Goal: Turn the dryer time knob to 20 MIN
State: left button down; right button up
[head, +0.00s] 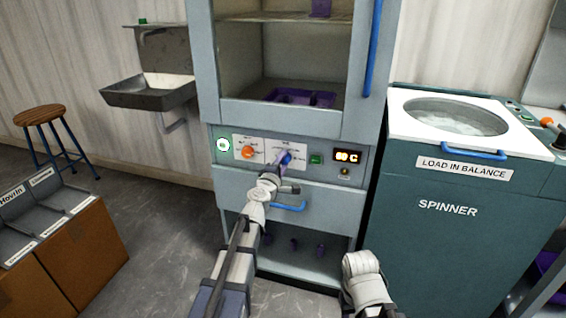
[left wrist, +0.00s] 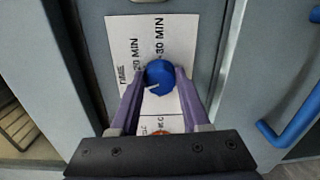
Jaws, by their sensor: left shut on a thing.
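The dryer time knob is the blue knob (head: 287,158) on the dryer's front panel. In the left wrist view the blue knob (left wrist: 159,73) sits between the two purple fingers of my left gripper (left wrist: 160,82), which are shut on it from both sides. A short white mark on the knob's face points to the lower left in that view. The printed 20 MIN label lies up and left of the knob, and 30 MIN above it. Other print is partly hidden by the gripper. In the head view my left gripper (head: 282,161) reaches the panel. My right gripper is not visible.
An orange knob (head: 248,152) is left of the blue one; a green button (head: 316,159) and a lit display (head: 347,157) are to its right. A blue drawer handle (head: 289,207) is below. The spinner (head: 450,215) stands close on the right.

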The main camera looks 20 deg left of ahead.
pick_arm(q)
jog(key=m, duration=0.4)
jog(key=shift+d+f+m, duration=0.1)
jog(key=shift+m, duration=0.2)
jog(key=shift+s+m, duration=0.1)
jog(key=shift+m, duration=2.3)
jog(key=shift+c, duration=1.8)
grip_release()
jog(key=s, duration=0.7)
jog(key=shift+s, duration=0.4)
